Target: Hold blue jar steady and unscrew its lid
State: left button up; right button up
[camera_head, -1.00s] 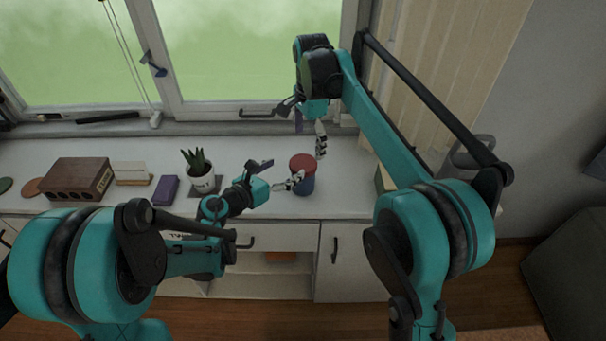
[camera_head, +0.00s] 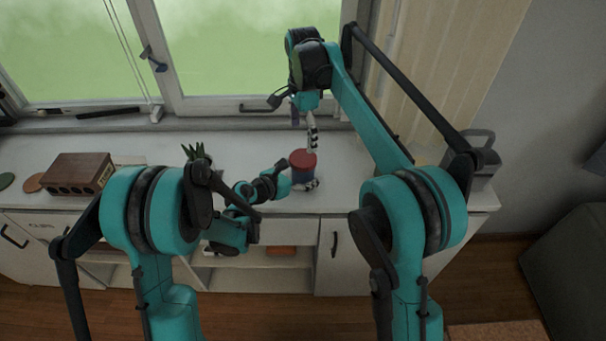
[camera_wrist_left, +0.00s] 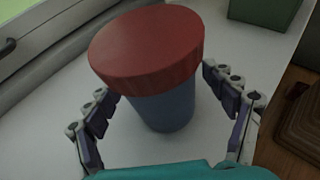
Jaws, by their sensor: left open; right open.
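The blue jar (camera_head: 301,175) with a wide red lid (camera_head: 303,158) stands upright on the white counter, near its front edge. In the left wrist view the lid (camera_wrist_left: 147,45) fills the upper middle and the blue body (camera_wrist_left: 162,106) shows below it. My left gripper (camera_wrist_left: 161,86) is open, with one finger on each side of the jar body below the lid; I cannot tell whether they touch it. In the head view the left gripper (camera_head: 303,183) reaches the jar from the left. My right gripper (camera_head: 312,133) is open and points down just above the lid.
A brown brick-like block (camera_head: 78,173) lies at the left of the counter (camera_head: 130,150). A plant (camera_head: 196,152) stands mostly hidden behind my left arm. A window is behind the counter. A grey container (camera_head: 483,160) is at the right end.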

aim_at(303, 157)
pick_arm(q)
grip_shut()
pick_arm(e)
jog(key=m, duration=1.3)
jog(key=shift+f, duration=4)
